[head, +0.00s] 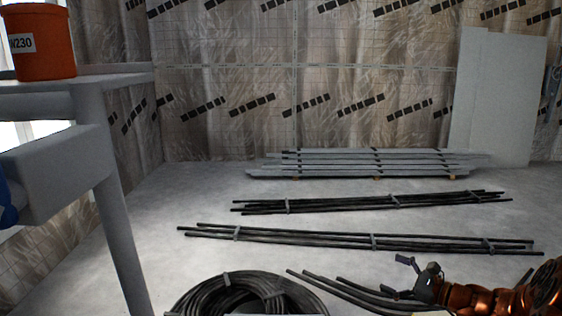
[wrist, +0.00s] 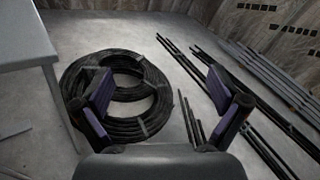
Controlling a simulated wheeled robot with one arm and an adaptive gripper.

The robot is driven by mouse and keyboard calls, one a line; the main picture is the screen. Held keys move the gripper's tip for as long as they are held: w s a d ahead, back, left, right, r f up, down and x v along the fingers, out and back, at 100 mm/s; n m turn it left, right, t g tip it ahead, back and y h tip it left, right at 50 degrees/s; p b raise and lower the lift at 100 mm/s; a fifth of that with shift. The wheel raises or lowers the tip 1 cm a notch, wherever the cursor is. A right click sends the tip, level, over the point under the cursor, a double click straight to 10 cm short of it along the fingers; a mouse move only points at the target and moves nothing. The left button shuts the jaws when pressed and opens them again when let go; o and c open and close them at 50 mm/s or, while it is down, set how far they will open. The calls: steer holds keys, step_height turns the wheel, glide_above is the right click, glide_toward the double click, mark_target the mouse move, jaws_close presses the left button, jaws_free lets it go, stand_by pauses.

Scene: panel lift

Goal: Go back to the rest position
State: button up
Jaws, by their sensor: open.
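My gripper (wrist: 160,105) is open and empty in the wrist view, its two dark purple-padded fingers spread wide apart. Behind the gap between them, a coil of black cable or pipe (wrist: 78,72) lies on the concrete floor. In the head view my gripper (head: 412,277) shows small at the lower right, at the end of my orange arm, above the floor near black rods. No object is between the fingers.
Bundled black rods (head: 350,240) and a stack of grey profiles (head: 370,163) lie on the floor. The black coil (head: 245,297) is at the front. A grey table (head: 115,215) stands left, with an orange bucket (head: 42,45). Pale panels (head: 500,100) lean on the back wall.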

steer(key=s+a+r+n+g+y+p, duration=0.1)
steer(key=s+a+r+n+g+p, duration=0.1)
steer(key=s+a+r+n+g, duration=0.35)
steer(key=s+a+r+n+g+y+p, duration=0.1)
steer(key=s+a+r+n+g+p, duration=0.15)
steer(key=a+r, duration=0.55)
steer(key=s+a+r+n+g+h+p, duration=0.2)
steer(key=s+a+n+p, duration=0.1)
steer(key=s+a, duration=0.3)
steer(key=s+a+r+n+g+h+p, duration=0.1)
steer(key=s+a+r+n+g+p, duration=0.1)
steer(key=s+a, duration=0.35)
steer(key=s+d+r+n+g+h+p, duration=0.1)
steer(key=s+r+n+h+p, duration=0.15)
steer(key=s, duration=0.45)
steer(key=s+d+r+n+g+h+p, duration=0.1)
steer(key=s+r+n+g+h+p, duration=0.15)
steer(key=s, duration=0.55)
steer(key=s+d+r+n+t+h+p, duration=0.2)
steer(key=s+d+r+n+h+p, duration=0.2)
steer(key=s+d, duration=0.4)
steer(key=shift+s+d+r+h+p, duration=0.25)
steer(key=shift+s+r+h+p, duration=0.4)
steer(key=shift+h+p, duration=0.5)
steer(key=shift+w+r, duration=0.1)
steer(key=shift+w, duration=0.05)
